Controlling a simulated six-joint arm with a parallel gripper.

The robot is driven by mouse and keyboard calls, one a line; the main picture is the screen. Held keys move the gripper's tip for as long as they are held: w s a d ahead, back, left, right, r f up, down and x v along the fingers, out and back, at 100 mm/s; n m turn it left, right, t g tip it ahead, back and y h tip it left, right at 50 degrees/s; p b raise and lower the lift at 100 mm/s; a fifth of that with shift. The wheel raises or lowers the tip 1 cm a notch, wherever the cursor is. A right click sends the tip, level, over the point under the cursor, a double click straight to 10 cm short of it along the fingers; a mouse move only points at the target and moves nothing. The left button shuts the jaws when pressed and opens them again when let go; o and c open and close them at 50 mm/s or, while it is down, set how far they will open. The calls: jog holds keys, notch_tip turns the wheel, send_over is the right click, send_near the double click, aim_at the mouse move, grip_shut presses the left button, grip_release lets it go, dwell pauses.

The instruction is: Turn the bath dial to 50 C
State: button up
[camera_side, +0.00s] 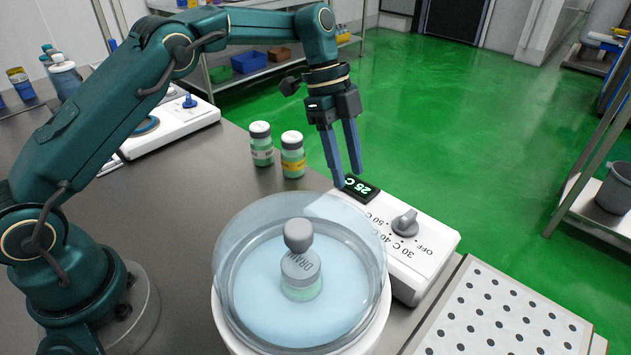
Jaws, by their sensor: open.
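The bath dial (405,223) is a grey knob on the white control box (428,250) beside the water bath. Marks OFF, 30 C, 40 C and 50 C are printed around it. I cannot tell clearly which mark its pointer faces. The black display (361,188) reads 25 C. The bath (232,235) is a round clear-walled bowl of pale blue water. My gripper (348,178) points down, open and empty, with its fingertips near the display, up and left of the dial. It appears apart from the dial.
Two white-capped bottles (261,144) (293,155) stand on the steel table behind the bath. A perforated white plate (500,315) lies at front right. A white device (170,128) is at back left.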

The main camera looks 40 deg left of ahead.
aim_at(406, 217)
jog(key=d+n+y, duration=0.1)
jog(key=n, duration=0.1)
jog(key=s+d+n+t, duration=0.1)
jog(key=d+n, duration=0.1)
jog(key=n, duration=0.1)
jog(key=d+n+y, duration=0.1)
jog(key=d+n, duration=0.1)
jog(key=shift+s+d+r+n+y, duration=0.2)
jog(key=shift+s+r+n+y, duration=0.1)
jog(key=shift+s+r, duration=0.05)
jog(key=d+n+t, duration=0.1)
jog(key=d+n, duration=0.1)
jog(key=s+d+r+n+t, duration=0.1)
jog(key=d+n, duration=0.1)
jog(key=n, duration=0.1)
jog(key=s+d+r+n+t+y, duration=0.1)
jog(key=n, duration=0.1)
jog(key=shift+d+r+n, duration=0.2)
jog(key=shift+d+n, duration=0.2)
jog(key=shift+s+d+r+n+t, duration=0.15)
jog(key=shift+d+r+n+t, duration=0.25)
jog(key=shift+n, duration=0.3)
jog(key=shift+x, duration=2.7)
grip_shut()
